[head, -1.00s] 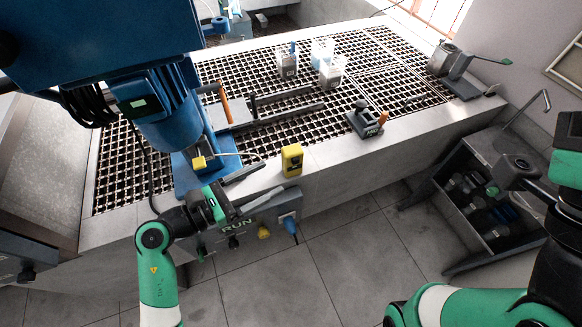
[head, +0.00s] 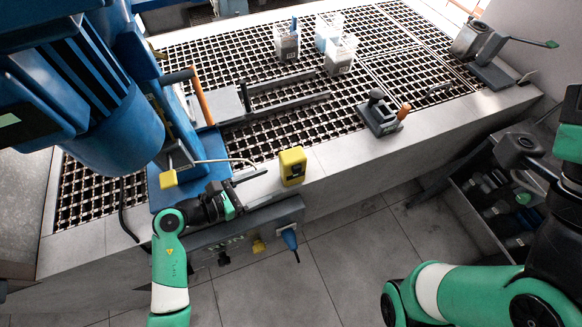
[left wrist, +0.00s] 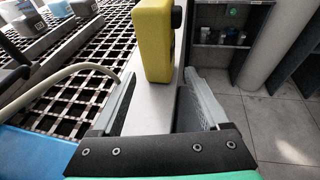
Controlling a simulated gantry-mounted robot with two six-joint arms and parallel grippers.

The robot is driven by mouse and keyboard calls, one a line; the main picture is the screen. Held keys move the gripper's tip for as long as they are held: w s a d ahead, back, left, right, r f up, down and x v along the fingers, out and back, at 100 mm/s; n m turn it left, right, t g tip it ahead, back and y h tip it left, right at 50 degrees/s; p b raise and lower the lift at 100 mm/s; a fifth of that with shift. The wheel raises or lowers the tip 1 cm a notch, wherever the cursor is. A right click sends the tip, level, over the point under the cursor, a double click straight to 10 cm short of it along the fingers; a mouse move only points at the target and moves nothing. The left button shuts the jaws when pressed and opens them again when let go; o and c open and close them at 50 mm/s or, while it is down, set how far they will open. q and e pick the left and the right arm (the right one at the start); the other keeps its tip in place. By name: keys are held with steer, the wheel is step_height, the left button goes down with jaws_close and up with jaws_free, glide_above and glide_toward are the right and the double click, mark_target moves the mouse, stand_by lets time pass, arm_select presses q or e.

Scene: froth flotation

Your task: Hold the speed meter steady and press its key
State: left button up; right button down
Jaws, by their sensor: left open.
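The speed meter, a yellow block with a dark face (head: 292,167), stands upright on the pale ledge along the front of the grating. It also shows in the left wrist view (left wrist: 154,40), just ahead of the fingers, with a black knob-like part on its right side. My left gripper (head: 258,188) is open and empty, low over the ledge to the left of the meter. In the left wrist view its fingers (left wrist: 157,88) are apart, with the meter beyond the gap between them. The meter's key cannot be made out. My right arm is at the right edge; its fingers are unclear.
A dark device with an orange handle (head: 381,115) sits farther right on the ledge. Containers (head: 340,55) stand on the grating.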

mark_target(282, 177)
arm_select(q)
steer(key=b+x, duration=0.3)
steer(key=x, duration=0.3)
steer(key=shift+w+d+f+b, duration=0.2)
steer(key=shift+d+f+b, duration=0.1)
steer(key=shift+b, duration=0.1)
steer(key=shift+w+d, duration=0.25)
steer(key=shift+d, duration=0.05)
steer(key=c, duration=0.8)
steer(key=shift+c, duration=0.2)
stand_by(0.8)
